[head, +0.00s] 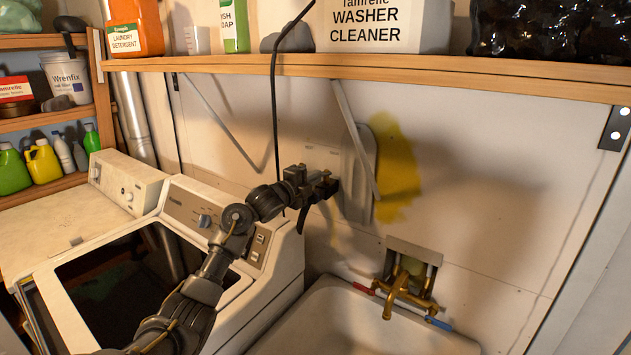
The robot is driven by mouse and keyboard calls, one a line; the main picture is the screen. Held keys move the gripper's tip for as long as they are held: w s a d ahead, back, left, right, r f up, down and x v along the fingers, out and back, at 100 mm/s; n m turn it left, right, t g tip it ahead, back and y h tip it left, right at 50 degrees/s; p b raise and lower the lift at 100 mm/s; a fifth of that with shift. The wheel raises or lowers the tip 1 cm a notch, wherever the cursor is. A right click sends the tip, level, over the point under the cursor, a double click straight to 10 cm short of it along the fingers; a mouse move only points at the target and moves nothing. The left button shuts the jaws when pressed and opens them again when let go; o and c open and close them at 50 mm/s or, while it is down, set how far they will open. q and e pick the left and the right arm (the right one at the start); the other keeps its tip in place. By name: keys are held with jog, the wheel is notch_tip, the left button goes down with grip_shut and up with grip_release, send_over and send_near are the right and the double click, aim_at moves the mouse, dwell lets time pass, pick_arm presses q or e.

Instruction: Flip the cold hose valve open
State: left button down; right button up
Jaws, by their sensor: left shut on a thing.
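A pale valve box (322,158) is set in the wall behind the washing machine, with two small labels too small to read surely. My left gripper (327,185) is at the front of this box, its arm reaching in from the lower left. It is shut on a hose valve, which is mostly hidden behind the fingers. I cannot tell from this view which way the valve handle points. A dark curved piece hangs just below the gripper. My right gripper is not in view.
The washing machine (255,225) stands below my left arm with its lid opening dark. A sink (340,320) with a brass faucet (402,290) is at lower right. A wooden shelf (420,68) and its slanted brace (352,135) are close above and right of the gripper. A black cable (274,110) hangs nearby.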

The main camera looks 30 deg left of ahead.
pick_arm(q)
jog(key=n+y+b, duration=0.1)
jog(key=y+b, duration=0.1)
jog(key=d+n+y+b, duration=0.1)
jog(key=y, duration=0.1)
jog(key=n+y+b, duration=0.1)
jog(key=y+b, duration=0.1)
jog(key=shift+s+d+f+n+b, duration=0.2)
jog(key=shift+f+n+b, duration=0.1)
jog(key=shift+n, duration=0.1)
jog(key=shift+d+r+n+y+b, duration=0.2)
jog(key=shift+n+y+b, duration=0.4)
jog(key=shift+y+b, duration=0.35)
jog(key=c, duration=1.5)
grip_release()
jog(key=shift+s+a, duration=0.1)
jog(key=shift+s, duration=0.05)
jog(key=shift+d, duration=0.2)
jog(key=b+v, duration=0.5)
jog(key=v, duration=0.5)
jog(key=shift+s+r, duration=0.25)
jog(key=shift+s, duration=0.05)
